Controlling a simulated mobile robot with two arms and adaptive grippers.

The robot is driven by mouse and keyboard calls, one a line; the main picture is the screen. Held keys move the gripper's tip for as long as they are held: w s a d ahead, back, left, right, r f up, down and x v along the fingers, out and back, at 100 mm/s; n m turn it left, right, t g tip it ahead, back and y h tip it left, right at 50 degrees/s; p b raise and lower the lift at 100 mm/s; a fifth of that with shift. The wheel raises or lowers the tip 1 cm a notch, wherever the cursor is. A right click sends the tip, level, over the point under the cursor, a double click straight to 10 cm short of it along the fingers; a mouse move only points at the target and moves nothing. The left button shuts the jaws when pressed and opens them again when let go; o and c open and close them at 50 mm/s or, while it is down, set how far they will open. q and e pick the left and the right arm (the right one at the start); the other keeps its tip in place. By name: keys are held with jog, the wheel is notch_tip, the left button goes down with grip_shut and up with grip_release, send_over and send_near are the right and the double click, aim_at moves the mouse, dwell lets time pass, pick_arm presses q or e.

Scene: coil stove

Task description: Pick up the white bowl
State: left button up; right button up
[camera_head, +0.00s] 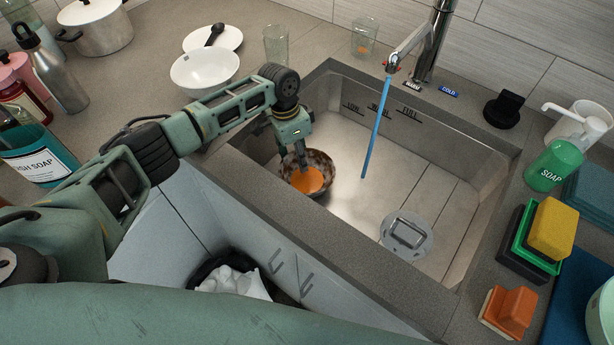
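The white bowl (204,72) stands upright on the counter left of the sink, in front of a white plate (229,37) with a dark spoon on it. My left gripper (303,162) reaches down into the sink, well to the right of the white bowl and lower. Its fingertips are at a dark speckled bowl (327,166) with orange contents. The fingers are small and dark here, so I cannot tell whether they are open, or touching that bowl. My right gripper is not in view.
A blue stream of water (376,130) falls from the faucet (410,45) into the sink (400,165). Two glasses (276,47) stand behind the sink. A pot (100,28) and bottles crowd the left. Sponges (552,228) and soap (553,165) line the right. A bin (235,275) is below.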

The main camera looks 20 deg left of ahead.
pick_arm(q)
grip_shut()
jog(key=shift+r, duration=0.1)
dwell(0.6)
